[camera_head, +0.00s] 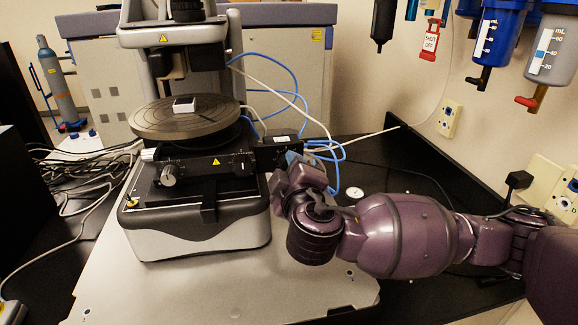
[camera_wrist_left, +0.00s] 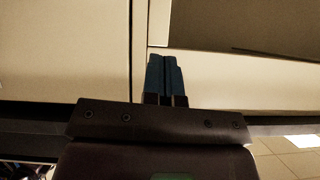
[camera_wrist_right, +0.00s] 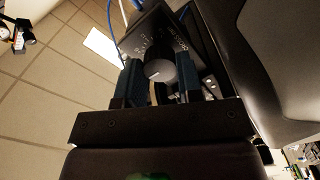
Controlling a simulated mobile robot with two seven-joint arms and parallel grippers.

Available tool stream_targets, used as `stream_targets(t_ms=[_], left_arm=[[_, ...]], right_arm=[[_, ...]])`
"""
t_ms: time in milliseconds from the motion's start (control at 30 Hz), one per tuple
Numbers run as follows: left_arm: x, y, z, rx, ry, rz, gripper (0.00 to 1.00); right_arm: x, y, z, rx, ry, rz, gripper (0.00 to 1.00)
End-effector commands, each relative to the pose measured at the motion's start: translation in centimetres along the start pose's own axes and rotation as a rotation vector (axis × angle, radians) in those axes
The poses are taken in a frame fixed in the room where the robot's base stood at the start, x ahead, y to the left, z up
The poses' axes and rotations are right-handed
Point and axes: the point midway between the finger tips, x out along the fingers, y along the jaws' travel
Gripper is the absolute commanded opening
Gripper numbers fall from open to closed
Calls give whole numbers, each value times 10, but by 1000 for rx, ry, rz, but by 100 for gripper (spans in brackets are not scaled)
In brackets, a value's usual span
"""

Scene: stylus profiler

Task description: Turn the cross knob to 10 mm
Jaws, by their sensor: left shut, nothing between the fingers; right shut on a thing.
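The stylus profiler (camera_head: 200,225) stands on the bench with a round stage (camera_head: 185,117) and a black stage block below it. My right gripper (camera_head: 290,165) is at the right end of that block. In the right wrist view my right gripper (camera_wrist_right: 159,85) has its blue fingers shut on a dark round knob (camera_wrist_right: 157,58) with a pale pointer line on its face. A numbered scale surrounds the knob, too small to read surely. A second, silver knob (camera_head: 169,174) is on the block's front, untouched. My left gripper (camera_wrist_left: 166,80) is shut and empty, away from the profiler.
A small pale sample (camera_head: 184,105) lies on the stage. Blue and white cables (camera_head: 295,95) run behind my right gripper. Filter units (camera_head: 497,40) hang on the right wall. Tangled cables (camera_head: 90,180) lie at the left. The pale base plate (camera_head: 230,300) is clear in front.

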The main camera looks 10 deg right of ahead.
Motion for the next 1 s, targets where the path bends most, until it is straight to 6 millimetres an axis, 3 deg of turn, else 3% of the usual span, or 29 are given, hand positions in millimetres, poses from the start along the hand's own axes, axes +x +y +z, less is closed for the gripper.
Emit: stream_targets(t_ms=[267, 1000], left_arm=[[2, 0, -3, 1, 5, 1, 0], [2, 0, -2, 1, 4, 1, 0]], right_arm=[[-1, -2, 1, 257, -4, -4, 5], [0, -1, 1, 1184, -6, 1, 5]])
